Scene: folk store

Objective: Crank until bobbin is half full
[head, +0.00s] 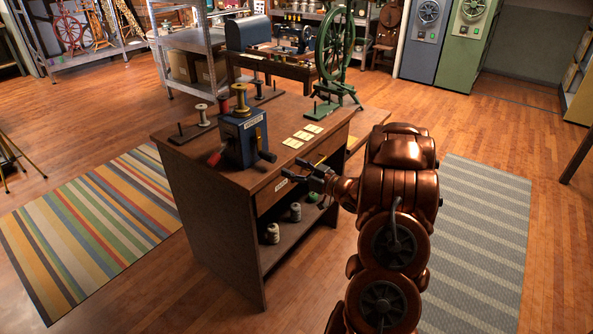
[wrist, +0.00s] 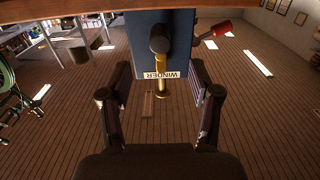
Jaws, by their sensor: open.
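The blue winder box (head: 243,137) stands on the wooden table in the head view, with a yellow bobbin (head: 240,100) upright on top. How much thread the bobbin holds is too small to tell. A red-ended handle (head: 215,159) sticks out at the box's left, and a dark handle (head: 267,156) at its right. My gripper (head: 304,171) is open and empty by the table's right edge, apart from the winder. In the wrist view the box (wrist: 150,30) appears upside down beyond my open fingers (wrist: 160,72), with a dark round knob (wrist: 159,42) facing me.
Yellow cards (head: 303,134) lie on the table (head: 200,153) right of the winder. A green spinning wheel (head: 335,50) stands at its far end. Spools on stands, including a white one (head: 203,115), sit behind the winder. Open floor and a striped rug (head: 90,225) lie to the left.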

